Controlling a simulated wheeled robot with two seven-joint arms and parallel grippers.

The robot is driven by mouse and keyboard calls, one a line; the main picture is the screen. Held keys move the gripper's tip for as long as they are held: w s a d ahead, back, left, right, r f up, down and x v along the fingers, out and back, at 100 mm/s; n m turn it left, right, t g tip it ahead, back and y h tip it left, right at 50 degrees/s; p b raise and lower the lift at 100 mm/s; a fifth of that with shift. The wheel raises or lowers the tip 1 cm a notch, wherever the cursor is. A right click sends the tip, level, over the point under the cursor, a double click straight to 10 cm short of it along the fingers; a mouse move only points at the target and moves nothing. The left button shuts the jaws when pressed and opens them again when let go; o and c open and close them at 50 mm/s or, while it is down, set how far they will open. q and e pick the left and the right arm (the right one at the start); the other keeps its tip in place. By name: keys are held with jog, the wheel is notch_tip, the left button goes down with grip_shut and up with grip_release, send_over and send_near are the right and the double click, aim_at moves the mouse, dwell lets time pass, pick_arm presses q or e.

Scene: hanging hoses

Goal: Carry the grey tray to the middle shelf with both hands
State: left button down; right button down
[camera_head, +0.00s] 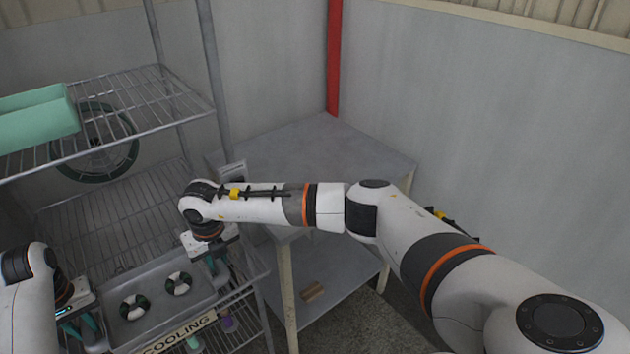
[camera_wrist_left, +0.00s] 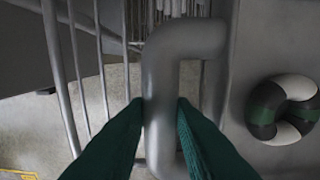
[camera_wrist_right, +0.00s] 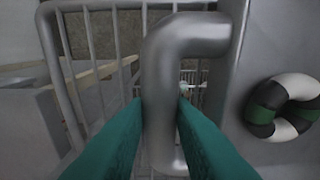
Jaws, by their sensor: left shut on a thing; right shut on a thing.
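The grey tray (camera_head: 201,292) is at the lower left of the head view, at the front of the wire rack. Two ring-shaped pieces in black, white and green, a left one (camera_head: 134,306) and a right one (camera_head: 178,283), lie in it. My left gripper (camera_head: 83,325) is shut on the tray's left bar handle (camera_wrist_left: 160,75), its green fingers on either side. My right gripper (camera_head: 218,270) is shut on the right bar handle (camera_wrist_right: 160,75) in the same way. I cannot tell whether the tray touches the middle shelf (camera_head: 110,225), whose wires show behind it.
A mint-green bin (camera_head: 38,122) stands on the upper shelf (camera_head: 150,105). A dark green hose reel (camera_head: 125,155) shows behind the rack. A "COOLING" label (camera_head: 180,335) is at the front. A grey table (camera_head: 310,145) stands right of the rack, beside its post. The visible middle shelf is bare.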

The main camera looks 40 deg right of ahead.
pick_arm(q)
jog(key=shift+f, duration=0.5)
pick_arm(e)
jog(key=shift+f, duration=0.5)
pick_arm(q)
jog(key=c, duration=1.1)
grip_release()
jog(key=shift+c, duration=0.2)
pick_arm(e)
jog(key=shift+r, duration=0.1)
pick_arm(q)
jog(key=c, duration=0.3)
jog(key=shift+c, duration=0.2)
pick_arm(e)
jog(key=c, duration=1.1)
grip_release()
jog(key=shift+c, duration=0.2)
jog(key=c, duration=0.3)
jog(key=shift+c, duration=0.2)
pick_arm(q)
jog(key=shift+r, duration=0.15)
